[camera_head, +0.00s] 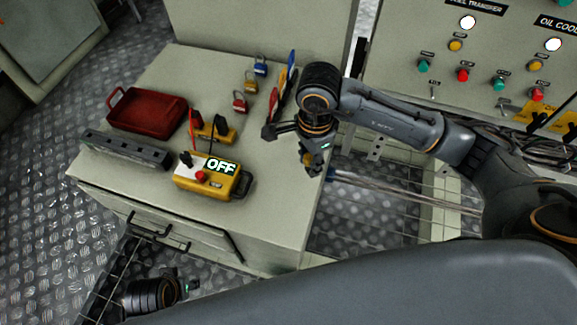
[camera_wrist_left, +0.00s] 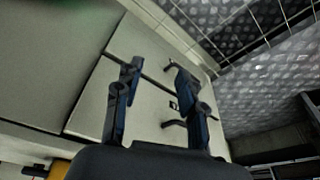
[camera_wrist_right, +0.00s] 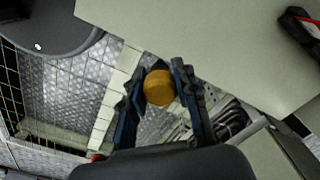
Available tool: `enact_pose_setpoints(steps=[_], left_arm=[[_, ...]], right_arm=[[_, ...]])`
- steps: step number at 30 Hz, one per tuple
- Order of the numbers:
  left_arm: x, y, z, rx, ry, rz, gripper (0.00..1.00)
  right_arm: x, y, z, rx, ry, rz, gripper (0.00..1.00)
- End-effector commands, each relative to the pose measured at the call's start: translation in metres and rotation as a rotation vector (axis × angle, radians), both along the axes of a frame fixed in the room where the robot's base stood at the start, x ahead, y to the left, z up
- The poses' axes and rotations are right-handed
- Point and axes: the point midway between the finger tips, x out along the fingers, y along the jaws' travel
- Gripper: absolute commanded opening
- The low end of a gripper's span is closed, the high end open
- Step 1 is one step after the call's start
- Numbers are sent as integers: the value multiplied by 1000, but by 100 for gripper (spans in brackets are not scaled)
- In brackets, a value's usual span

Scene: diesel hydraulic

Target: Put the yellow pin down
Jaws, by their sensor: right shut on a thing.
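The yellow pin (camera_wrist_right: 159,87) shows as a round, yellow-orange end between the fingertips of my right gripper (camera_wrist_right: 160,80) in the right wrist view. My right gripper is shut on it. In the head view the right gripper (camera_head: 314,166) points down at the right edge of the cabinet top (camera_head: 275,190), and a small yellow bit of the pin (camera_head: 308,159) shows at its fingers. My left gripper (camera_head: 188,287) is low in front of the cabinet. In the left wrist view its fingers (camera_wrist_left: 158,80) are apart with nothing held between them.
On the cabinet top are a red tray (camera_head: 148,112), a yellow tester marked OFF (camera_head: 207,178), a grey bar (camera_head: 125,149) and several padlocks (camera_head: 240,102). Bare top lies between the tester and my right gripper. Drawer handles (camera_head: 150,232) stick out in front. A control panel (camera_head: 480,60) stands right.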

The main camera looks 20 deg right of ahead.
Motion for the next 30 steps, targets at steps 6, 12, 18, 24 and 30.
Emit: enact_pose_setpoints(steps=[6,12,18,24,30], left_arm=[[1,1,26,-1,-17,2,40],[-1,1,40,-1,-21,3,40],[-3,2,58,-2,-33,4,40],[-5,2,67,-2,-35,5,40],[-5,2,67,-2,-35,5,40]], right_arm=[[28,22,-41,1,2,0,0],[38,29,-56,1,-1,1,0],[41,33,-83,1,3,1,0],[42,32,-92,0,-1,2,0],[42,32,-92,0,-1,2,0]])
